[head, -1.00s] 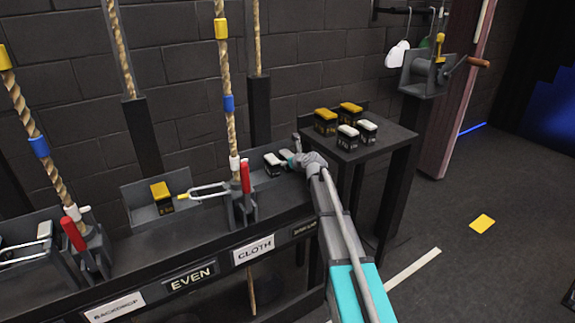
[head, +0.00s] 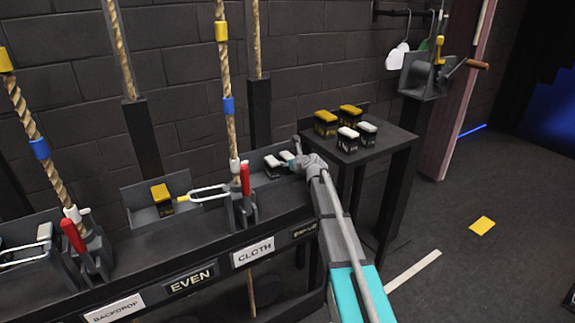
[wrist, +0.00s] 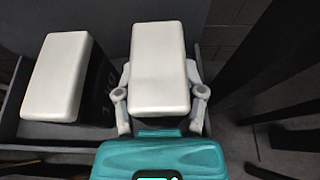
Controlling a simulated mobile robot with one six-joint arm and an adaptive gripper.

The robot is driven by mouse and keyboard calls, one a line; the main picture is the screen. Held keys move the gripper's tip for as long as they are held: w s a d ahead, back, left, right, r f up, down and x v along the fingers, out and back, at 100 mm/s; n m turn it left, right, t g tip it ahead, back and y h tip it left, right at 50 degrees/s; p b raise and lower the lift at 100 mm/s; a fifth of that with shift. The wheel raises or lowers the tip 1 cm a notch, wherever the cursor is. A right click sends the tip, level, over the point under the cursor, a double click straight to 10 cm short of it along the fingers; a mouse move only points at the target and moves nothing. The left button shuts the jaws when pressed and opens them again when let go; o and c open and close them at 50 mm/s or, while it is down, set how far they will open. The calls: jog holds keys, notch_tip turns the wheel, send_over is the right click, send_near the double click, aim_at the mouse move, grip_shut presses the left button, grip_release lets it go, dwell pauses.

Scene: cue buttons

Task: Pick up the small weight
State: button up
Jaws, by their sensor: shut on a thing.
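A small weight with a white top and dark body is between the fingers of my gripper (wrist: 161,118) in the wrist view. The white-topped weight (wrist: 159,65) fills the middle of that view, and my gripper is shut on it. It still appears to be at the tray (wrist: 20,105); I cannot tell whether it touches the bottom. A second white-topped weight (wrist: 60,75) stands beside it on the left. In the head view my gripper (head: 294,160) is at the right end of the rail and partly hides the held weight. The other weight (head: 272,166) shows just left of it.
A dark side table (head: 385,150) at the right holds two yellow-topped weights (head: 325,122) and two white-topped ones (head: 348,139). A red lever (head: 245,178) and rope (head: 230,135) stand left of my gripper. A yellow-topped weight (head: 161,196) sits in another tray.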

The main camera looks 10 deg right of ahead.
aim_at(287, 154)
grip_shut()
jog(key=shift+r, duration=0.15)
notch_tip(287, 154, up, 3)
jog(key=p, duration=0.3)
jog(key=shift+r+p, duration=0.1)
jog(key=shift+p, duration=0.2)
jog(key=s+r+p, duration=0.9)
jog(key=s, duration=0.5)
jog(key=shift+r, duration=0.25)
jog(key=shift+s+d, duration=0.1)
dwell(0.4)
